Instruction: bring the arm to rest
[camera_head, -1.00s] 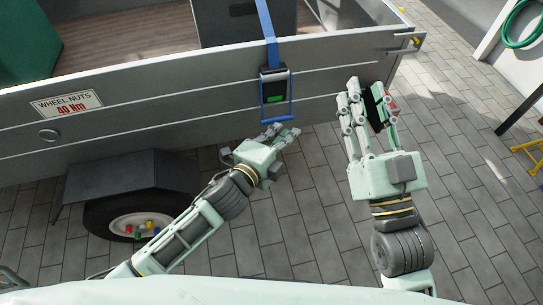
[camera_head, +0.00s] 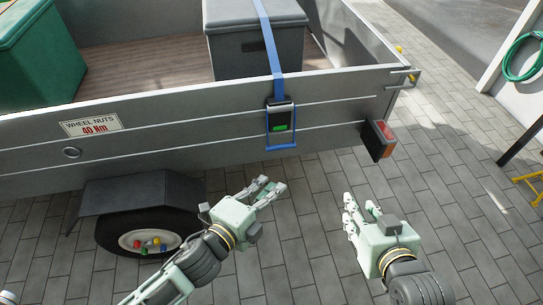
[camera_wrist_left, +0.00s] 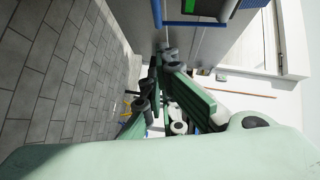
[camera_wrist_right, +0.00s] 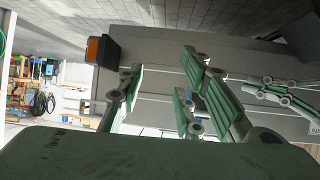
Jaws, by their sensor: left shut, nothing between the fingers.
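My left gripper (camera_head: 270,190) is in front of the trailer's side, below the strap buckle, with its fingers pointing up and right. Its fingers are together and empty; they also show in the left wrist view (camera_wrist_left: 165,70). My right gripper (camera_head: 362,212) is further right over the paving, below the tail lamp, with its fingers pointing up. In the right wrist view its fingers (camera_wrist_right: 155,90) are spread apart with nothing between them. Both grippers appear clear of the trailer in the head view.
The grey trailer (camera_head: 200,140) spans the upper left. A blue strap (camera_head: 267,40) runs over a grey box (camera_head: 250,45) to a buckle (camera_head: 281,118) with a green light. A tail lamp (camera_head: 378,140) sticks out at the corner. Paving (camera_head: 450,200) is open at the right.

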